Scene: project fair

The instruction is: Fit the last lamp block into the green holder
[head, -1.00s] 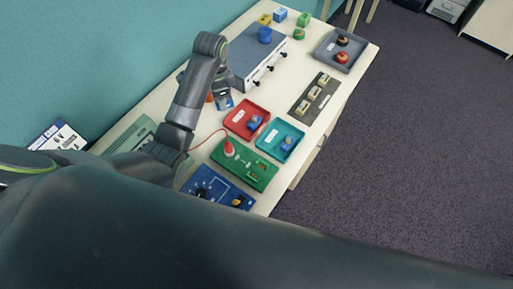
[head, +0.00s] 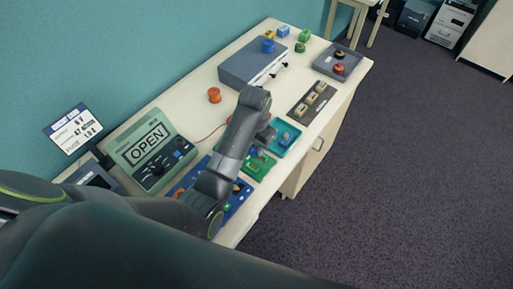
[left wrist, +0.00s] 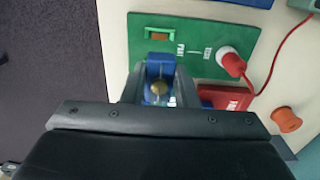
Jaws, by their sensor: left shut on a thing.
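The blue lamp block (left wrist: 160,72) with a brass-coloured round part is between the fingers of my left gripper (left wrist: 159,88) in the left wrist view. In the head view my left gripper (head: 260,148) is over the green holder board (head: 257,171), with the arm hiding much of it. The green board (left wrist: 205,37) shows one brownish slot (left wrist: 160,34) and a red plug (left wrist: 231,62) on a red wire. The block overlaps the board's near edge in the wrist view; whether it touches is unclear. My right gripper is not in view.
A red tray (left wrist: 243,99) is partly hidden by the gripper. A meter reading OPEN (head: 150,150), a blue board (head: 188,180), an orange spool (head: 214,95) and a grey box (head: 248,62) stand on the table.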

